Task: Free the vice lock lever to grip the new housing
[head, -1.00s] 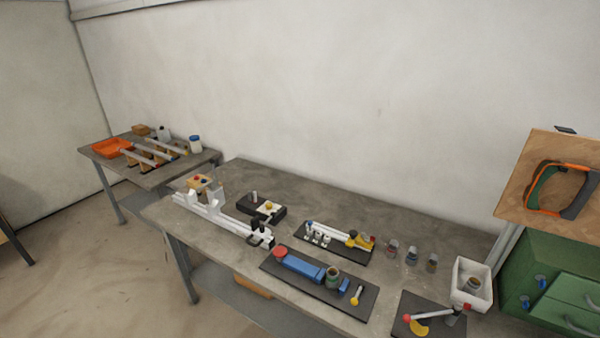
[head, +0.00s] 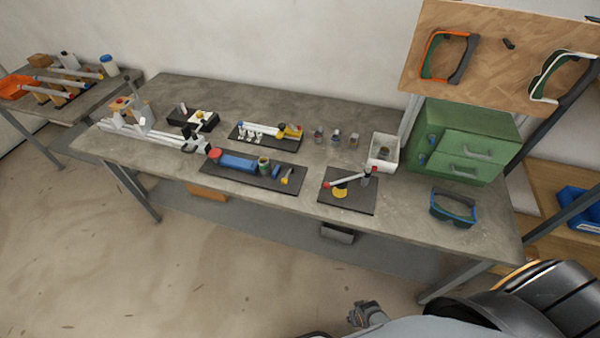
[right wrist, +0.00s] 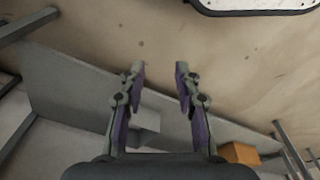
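The blue vice (head: 238,162) lies on a dark base plate (head: 225,175) near the bench's front edge, with a red knob (head: 215,153) at its left end. A greenish-grey cylindrical housing (head: 263,164) stands at its right end, beside a small blue block. A small yellow-ended lever (head: 288,176) stands tilted at the plate's right; its lock state is too small to tell. My right gripper (head: 366,313) is low in the head view, in front of the bench and well away from the vice. In the right wrist view (right wrist: 160,72) its fingers are apart and empty. My left gripper is out of view.
Three small cylindrical parts (head: 336,136) stand behind the vice, near a white bin (head: 384,148). A plate with a red-tipped lever (head: 347,180) lies to the right. Floor before the bench is free.

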